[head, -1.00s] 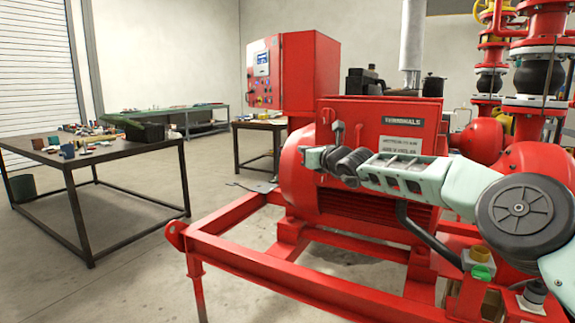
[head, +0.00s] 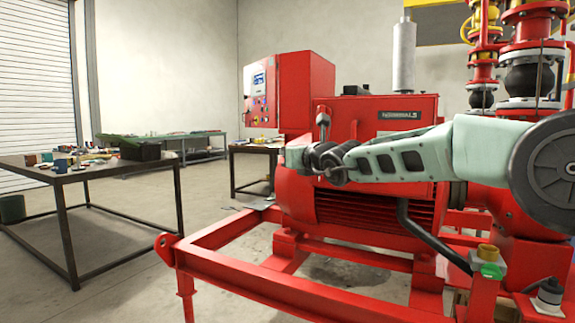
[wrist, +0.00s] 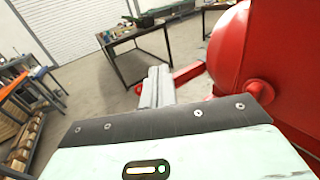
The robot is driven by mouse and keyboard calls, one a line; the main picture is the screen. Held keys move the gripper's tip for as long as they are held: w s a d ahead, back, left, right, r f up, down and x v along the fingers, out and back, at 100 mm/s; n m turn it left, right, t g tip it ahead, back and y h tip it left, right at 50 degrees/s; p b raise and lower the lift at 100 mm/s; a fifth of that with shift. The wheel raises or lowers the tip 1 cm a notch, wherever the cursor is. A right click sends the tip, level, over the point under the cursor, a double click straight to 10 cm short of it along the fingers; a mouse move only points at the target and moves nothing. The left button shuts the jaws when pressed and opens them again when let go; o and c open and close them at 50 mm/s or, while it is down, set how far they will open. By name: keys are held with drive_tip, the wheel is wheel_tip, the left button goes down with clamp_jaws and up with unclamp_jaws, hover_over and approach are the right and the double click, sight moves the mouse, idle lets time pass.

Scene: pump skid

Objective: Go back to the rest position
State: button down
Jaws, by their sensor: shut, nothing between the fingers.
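My gripper (head: 292,158) is at the left end of my pale green arm, in front of the red motor (head: 345,205) in the head view. In the wrist view my gripper's grey fingers (wrist: 157,85) are closed together, with nothing between them. They point out over the floor beside the motor and the red frame. My arm hides part of the motor and its terminal box (head: 390,108).
The red skid frame (head: 280,285) runs below my arm. A red control cabinet (head: 305,92) stands behind. A dark table (head: 80,178) with small items is at the left. Open floor (head: 130,270) lies between table and skid. Red pipework (head: 530,30) rises at the right.

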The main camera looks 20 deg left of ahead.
drive_tip(key=s+d+f+n+g+h, duration=0.1)
drive_tip(key=s+d+f+n+g, duration=0.2)
drive_tip(key=s+n, duration=0.5)
drive_tip(key=s+d+f+n+g, duration=0.1)
drive_tip(key=s+f+n+g, duration=0.4)
drive_tip(key=s, duration=0.6)
drive_tip(key=s+d+f+n+g+h, duration=0.1)
drive_tip(key=s+f+n+g, duration=0.15)
drive_tip(key=s+n, duration=0.6)
drive_tip(key=s+d+f+n+g+h, duration=0.1)
drive_tip(key=s+d+f+n+h, duration=0.6)
drive_tip(key=s+d, duration=0.55)
drive_tip(key=s+d+f+n+g+h, duration=0.1)
drive_tip(key=s+d+f+n+h, duration=0.2)
drive_tip(key=s+d+f+n, duration=0.9)
drive_tip(key=w+d+r+m+p, duration=0.1)
drive_tip(key=r+m+p, duration=0.2)
drive_tip(key=r+p, duration=0.8)
drive_tip(key=w+d+r+m+p, duration=0.1)
drive_tip(key=d+r+m+p, duration=0.1)
drive_tip(key=r+p, duration=1)
wheel_tip(320, 180, up, 3)
drive_tip(key=shift+w+d+r+m, duration=0.2)
drive_tip(key=shift+w+d+m, duration=0.15)
drive_tip(key=shift+m, duration=0.2)
